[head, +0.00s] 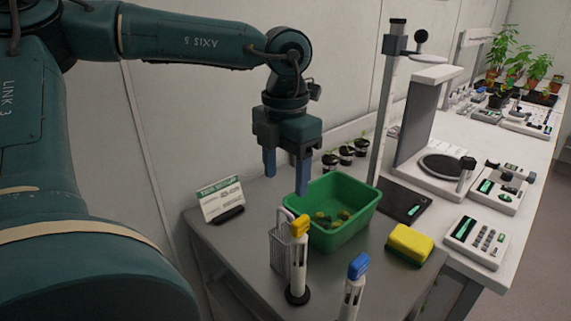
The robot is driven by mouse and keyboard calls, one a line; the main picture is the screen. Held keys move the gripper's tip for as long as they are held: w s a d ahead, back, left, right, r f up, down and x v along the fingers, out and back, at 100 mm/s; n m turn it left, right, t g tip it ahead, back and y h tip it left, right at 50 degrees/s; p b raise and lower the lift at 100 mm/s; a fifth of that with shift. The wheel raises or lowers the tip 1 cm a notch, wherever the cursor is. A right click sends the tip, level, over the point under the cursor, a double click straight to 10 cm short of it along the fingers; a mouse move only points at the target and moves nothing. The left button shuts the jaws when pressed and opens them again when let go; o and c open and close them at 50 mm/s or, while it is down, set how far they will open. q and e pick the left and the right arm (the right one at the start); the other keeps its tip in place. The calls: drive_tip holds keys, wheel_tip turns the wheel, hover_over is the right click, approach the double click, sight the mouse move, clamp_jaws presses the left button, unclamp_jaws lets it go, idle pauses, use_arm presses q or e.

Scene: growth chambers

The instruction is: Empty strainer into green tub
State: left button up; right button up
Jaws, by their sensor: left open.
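The green tub (345,235) stands on the grey bench end, with several small round greenish-brown pieces (330,218) on its floor. A grey wire-mesh basket (281,253), which looks like the strainer, stands upright at the tub's front left side. The yellow-topped dispenser partly hides it, and I cannot see what it holds. My left gripper (286,178) points down with its fingers apart and empty. It hangs above and behind the basket, near the tub's back left corner. My right gripper is not in view.
A yellow-topped dispenser (298,265) and a blue-topped one (353,285) stand in front. A yellow sponge (409,244) lies right of the tub. A sign card (221,200) stands at left. Three small pots (346,155) stand behind the tub, and a metal post (385,120) rises nearby.

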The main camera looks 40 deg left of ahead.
sight(285, 210)
use_arm(q)
wheel_tip(285, 210, down, 2)
drive_tip(key=shift+f+b, duration=0.1)
drive_tip(key=shift+b, duration=0.35)
wheel_tip(285, 210, down, 4)
drive_tip(key=b, duration=0.3)
drive_tip(key=shift+b, duration=0.4)
drive_tip(key=shift+f+b, duration=0.55)
drive_tip(key=shift+f, duration=0.05)
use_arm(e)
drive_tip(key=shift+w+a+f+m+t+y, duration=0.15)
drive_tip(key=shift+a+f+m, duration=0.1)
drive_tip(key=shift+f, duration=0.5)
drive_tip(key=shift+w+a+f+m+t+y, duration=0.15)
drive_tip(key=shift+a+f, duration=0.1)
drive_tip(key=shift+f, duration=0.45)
use_arm(q)
drive_tip(key=shift+c, duration=0.6)
